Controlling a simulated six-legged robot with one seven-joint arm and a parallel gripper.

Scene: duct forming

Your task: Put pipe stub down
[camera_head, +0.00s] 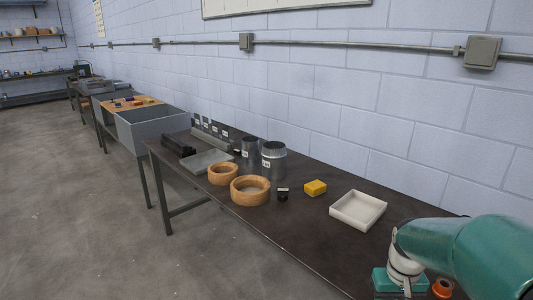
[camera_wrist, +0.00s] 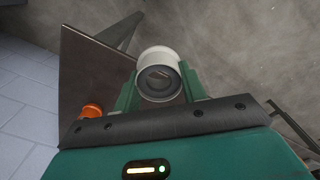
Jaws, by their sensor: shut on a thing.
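The pipe stub (camera_wrist: 160,78) is a short, pale, hollow cylinder with a dark inside, seen end-on in the wrist view. My gripper (camera_wrist: 157,92) is shut on it, with a green finger on either side. Its far end is hidden. In the head view my gripper (camera_head: 400,281) is at the lower right, over the near end of the dark workbench (camera_head: 310,235); I cannot make out the stub there. The workbench (camera_wrist: 88,75) also shows left of the stub in the wrist view. I cannot tell the gap between stub and bench top.
An orange part (camera_head: 443,287) is close beside my gripper. A white tray (camera_head: 358,210), a yellow block (camera_head: 315,188), wooden rings (camera_head: 250,190) and metal cylinders (camera_head: 273,161) stand farther along. Bare bench lies in front of the tray. A wall is behind.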

